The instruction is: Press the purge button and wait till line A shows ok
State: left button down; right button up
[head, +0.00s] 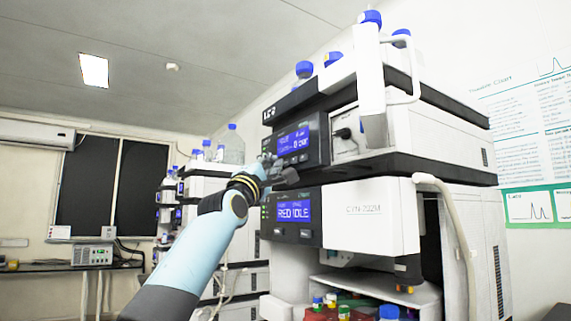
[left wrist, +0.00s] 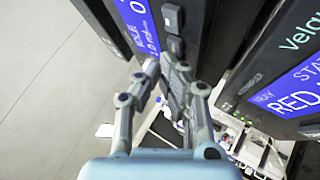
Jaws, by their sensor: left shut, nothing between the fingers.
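The stack's upper module has a dark panel with a blue screen (head: 293,141), whose text is mostly too small to read but ends in "0 bar". Its edge also shows in the left wrist view (left wrist: 139,22). Beside that screen are grey buttons (left wrist: 172,17), one above another. I cannot read which is the purge button or any line A status. My left gripper (head: 284,176) is shut and empty in front of the lower part of this panel. In the left wrist view its fingertips (left wrist: 165,66) lie close below the lower button (left wrist: 175,45); contact cannot be told.
Blue-capped bottles (head: 304,69) stand on top of the stack. A white hose (head: 452,215) hangs at its right side. Another stack (head: 200,190) stands behind my left arm. Small vials (head: 331,301) sit low.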

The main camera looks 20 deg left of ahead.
pick_arm(q)
jog(key=shift+w+d, duration=0.25)
jog(key=shift+w, duration=0.1)
dwell(0.6)
jog(key=shift+s+a+p, duration=0.5)
jog(key=shift+s+p, duration=0.15)
jog(key=s+a+p, duration=0.1)
jog(key=s+p, duration=0.1)
jog(key=s+a+p, duration=0.2)
jog(key=p, duration=0.1)
dwell(0.6)
dwell(5.3)
